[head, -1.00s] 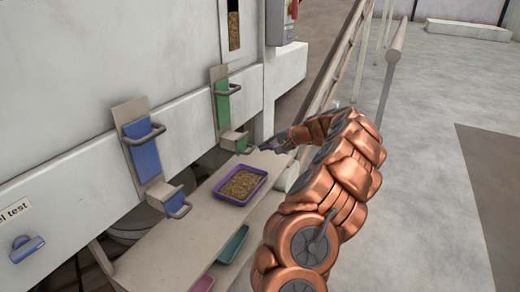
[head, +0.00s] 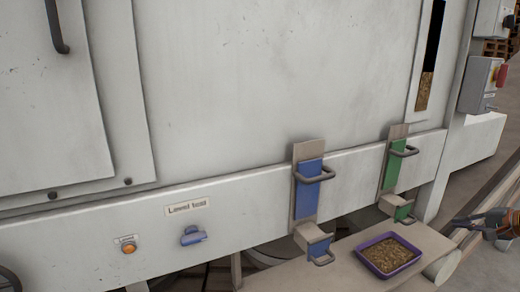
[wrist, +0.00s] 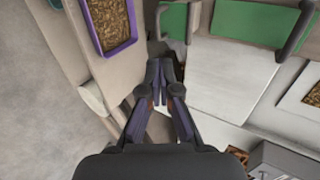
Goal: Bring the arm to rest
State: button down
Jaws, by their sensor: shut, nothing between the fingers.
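My gripper (wrist: 155,82) is shut and empty in the wrist view, its two fingers together at the tips. In the head view the gripper (head: 463,220) shows at the right edge, pointing left, with most of my arm out of the picture. It is to the right of the shelf with the purple tray and below and right of the green slide gate (head: 392,172). I cannot tell whether it touches anything.
A purple tray (head: 360,256) of pellets stands on the shelf (head: 318,272). A blue slide gate (head: 308,190), a blue level test handle (head: 192,236) and an orange button (head: 128,249) are on the machine front. A grey control box (head: 480,85) is at the upper right.

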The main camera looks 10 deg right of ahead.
jog(key=w+a+r+n+g+y, duration=0.2)
jog(key=a+n+g, duration=0.15)
jog(key=a, duration=1.15)
jog(key=w+a+r+n+g+y, duration=0.2)
jog(key=a+n, duration=0.2)
jog(key=a, duration=1.2)
jog(key=s+a+f+n+g+h, duration=0.1)
jog(key=s+a+n+g, duration=0.1)
jog(key=s+a, duration=0.4)
jog(key=s+a+f+n+g, duration=0.1)
jog(key=s+a+n+g, duration=0.15)
jog(key=a, duration=0.55)
jog(key=s+a+f+n+g+h, duration=0.1)
jog(key=s+f+g+h, duration=0.2)
jog(key=s, duration=0.9)
jog(key=s+a+f+n+g+h, duration=0.1)
jog(key=s+f+n+h, duration=0.15)
jog(key=s+f, duration=0.7)
jog(key=s+r+t+p, duration=0.1)
jog(key=s+r+p, duration=0.2)
jog(key=r+p, duration=1)
notch_tip(320, 180, up, 5)
jog(key=shift+f+m+h, duration=0.1)
jog(key=shift+m+h, duration=0.35)
